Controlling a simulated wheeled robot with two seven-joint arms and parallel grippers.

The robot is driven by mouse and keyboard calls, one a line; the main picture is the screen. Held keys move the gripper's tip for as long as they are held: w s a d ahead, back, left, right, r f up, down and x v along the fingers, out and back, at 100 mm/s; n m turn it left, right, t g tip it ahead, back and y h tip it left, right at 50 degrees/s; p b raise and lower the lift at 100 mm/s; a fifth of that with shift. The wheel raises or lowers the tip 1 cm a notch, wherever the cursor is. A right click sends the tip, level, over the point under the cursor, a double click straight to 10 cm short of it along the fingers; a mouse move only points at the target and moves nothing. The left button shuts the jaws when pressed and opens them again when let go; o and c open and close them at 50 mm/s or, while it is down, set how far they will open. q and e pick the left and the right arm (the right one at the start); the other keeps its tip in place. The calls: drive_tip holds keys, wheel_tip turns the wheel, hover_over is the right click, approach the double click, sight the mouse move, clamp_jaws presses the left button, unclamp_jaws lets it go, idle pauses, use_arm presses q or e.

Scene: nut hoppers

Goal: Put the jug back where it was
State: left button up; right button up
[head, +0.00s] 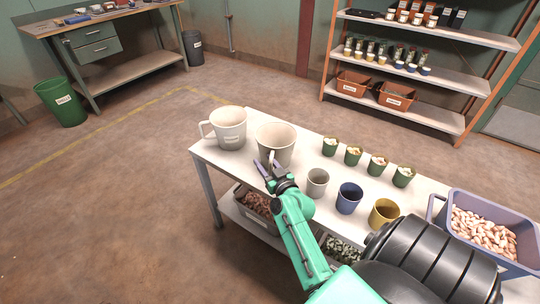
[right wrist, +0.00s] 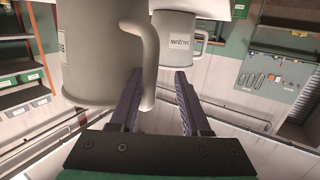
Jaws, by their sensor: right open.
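A grey jug (head: 275,140) stands upright on the white table, its handle facing my right gripper. My right gripper (head: 265,163) is open at that handle. In the right wrist view the jug (right wrist: 95,55) fills the upper left, and its handle (right wrist: 148,60) hangs down between the lines of the two fingers (right wrist: 167,75). I cannot tell whether the fingers touch it. A second grey labelled jug (head: 231,130) stands to the left, its handle pointing left; it also shows in the right wrist view (right wrist: 172,48). My left gripper is not in view.
Small green cups (head: 353,155) of nuts line the table's back. A grey cup (head: 317,183), a blue cup (head: 348,198) and a yellow cup (head: 384,213) stand in front. A purple bin (head: 466,197) of nuts is at the right. My arm crosses the table's front edge.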

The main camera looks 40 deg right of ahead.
drive_tip(key=v, duration=1.2)
drive_tip(key=w+a+f+n+g+y, duration=0.2)
drive_tip(key=w+a+f+y, duration=0.2)
drive_tip(key=a+f, duration=0.6)
drive_tip(key=s+a+f+n+g, duration=0.1)
drive_tip(key=s+f+g, duration=0.3)
drive_tip(key=f, duration=0.6)
drive_tip(key=s+a+f+g, duration=0.1)
drive_tip(key=s+f+g, duration=0.1)
drive_tip(key=s+f, duration=0.65)
drive_tip(key=s+d+f+n+g, duration=0.15)
drive_tip(key=s+f+g, duration=0.25)
drive_tip(key=s+f, duration=0.45)
drive_tip(key=s+d+f+g, duration=0.3)
drive_tip(key=s+f, duration=0.3)
drive_tip(key=s, duration=0.6)
drive_tip(key=shift+h, duration=0.3)
drive_tip(key=shift+w+a+r+p, duration=0.1)
drive_tip(key=shift+w+r+p, duration=0.05)
drive_tip(key=shift+r+p, duration=2.55)
drive_tip(key=shift+a, duration=0.1)
